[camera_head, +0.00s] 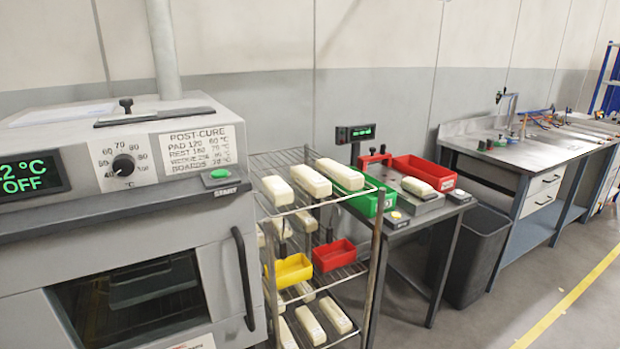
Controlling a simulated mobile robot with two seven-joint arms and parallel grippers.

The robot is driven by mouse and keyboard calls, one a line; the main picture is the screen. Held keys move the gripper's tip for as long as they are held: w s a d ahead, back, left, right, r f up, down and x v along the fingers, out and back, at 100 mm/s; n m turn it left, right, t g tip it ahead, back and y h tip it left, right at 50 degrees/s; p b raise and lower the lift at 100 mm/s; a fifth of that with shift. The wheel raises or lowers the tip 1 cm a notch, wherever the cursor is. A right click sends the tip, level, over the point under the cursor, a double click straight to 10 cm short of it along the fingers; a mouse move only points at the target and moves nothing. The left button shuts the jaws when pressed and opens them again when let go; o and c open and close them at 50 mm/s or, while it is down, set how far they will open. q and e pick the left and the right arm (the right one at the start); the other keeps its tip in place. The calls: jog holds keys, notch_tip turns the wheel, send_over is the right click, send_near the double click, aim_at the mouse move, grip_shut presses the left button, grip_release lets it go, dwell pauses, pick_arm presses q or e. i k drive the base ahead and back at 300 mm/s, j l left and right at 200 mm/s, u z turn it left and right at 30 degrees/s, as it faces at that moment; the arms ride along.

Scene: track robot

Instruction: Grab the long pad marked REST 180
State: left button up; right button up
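Several cream-coloured long pads lie on a wire rack. Its top shelf holds a left pad (278,190), a middle pad (309,180) and a right pad (340,174). More pads are on the lower shelves, including a bottom-shelf pad (335,315). Another cream pad (418,187) rests on a grey fixture on the small table. I cannot read any marking on the pads, so I cannot tell which is REST 180. Neither of my grippers is in view.
The post-cure oven (140,240) stands left of the wire rack (371,270). The rack also holds a yellow bin (290,270) and a red bin (334,255). A green bin (368,203) is on the small table. A dark waste bin (476,262) stands right. Floor at lower right is clear.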

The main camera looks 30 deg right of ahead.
aim_at(319, 187)
jog(key=i+l, duration=0.2)
jog(key=l, duration=0.2)
jog(key=i+l, duration=0.15)
jog(key=l, duration=0.25)
jog(key=i+l, duration=0.2)
jog(key=l, duration=0.15)
jog(key=i+l, duration=0.2)
jog(key=l, duration=0.2)
jog(key=i+l, duration=0.15)
jog(key=l, duration=0.25)
